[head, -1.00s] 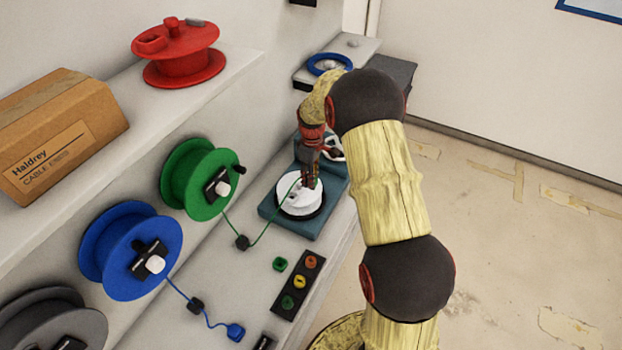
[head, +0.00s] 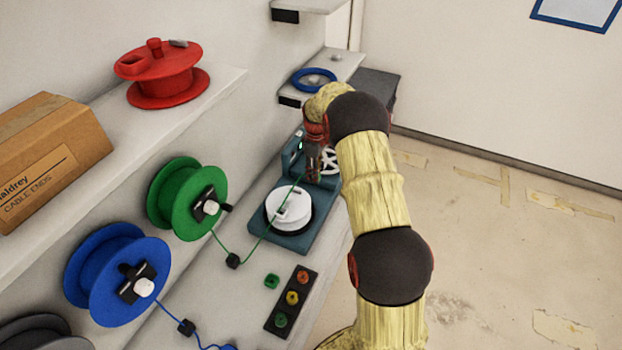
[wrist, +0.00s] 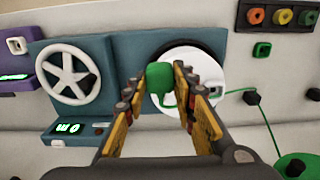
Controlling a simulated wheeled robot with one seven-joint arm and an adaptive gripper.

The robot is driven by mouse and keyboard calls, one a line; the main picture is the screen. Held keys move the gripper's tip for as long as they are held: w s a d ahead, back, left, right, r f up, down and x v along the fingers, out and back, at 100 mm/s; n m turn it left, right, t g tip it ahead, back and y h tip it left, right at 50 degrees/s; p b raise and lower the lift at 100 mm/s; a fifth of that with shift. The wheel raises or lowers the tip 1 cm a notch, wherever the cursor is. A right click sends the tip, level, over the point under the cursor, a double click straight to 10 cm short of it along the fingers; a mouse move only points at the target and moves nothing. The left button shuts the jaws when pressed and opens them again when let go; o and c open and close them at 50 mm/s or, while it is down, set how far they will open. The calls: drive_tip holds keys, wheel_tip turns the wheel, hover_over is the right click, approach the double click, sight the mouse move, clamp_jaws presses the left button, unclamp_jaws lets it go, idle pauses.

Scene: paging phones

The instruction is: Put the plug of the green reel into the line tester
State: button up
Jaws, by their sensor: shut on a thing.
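My gripper (head: 313,180) is shut on the green plug (wrist: 160,78), which shows between its fingertips in the wrist view (wrist: 166,92). In the head view the fingers hide the plug. A thin green cord runs from the green reel (head: 187,198) through a black block (head: 233,260) up to my gripper. A teal device (head: 322,222) on the lower shelf bears a white disc (head: 284,207) and a spoked white wheel (wrist: 68,75). My gripper is above this device, between disc and wheel in the head view. I cannot tell which device is the line tester.
A blue reel (head: 117,275) hangs left; a red reel (head: 164,74) and carton (head: 50,160) stand on the upper shelf. A purple device (wrist: 15,78) adjoins the teal one.

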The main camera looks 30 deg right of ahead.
drive_tip(key=w+d, duration=0.5)
drive_tip(key=d, duration=0.4)
drive_tip(key=shift+w+d+p, duration=0.2)
drive_tip(key=shift+d+p, duration=0.2)
drive_tip(key=shift+r, duration=0.1)
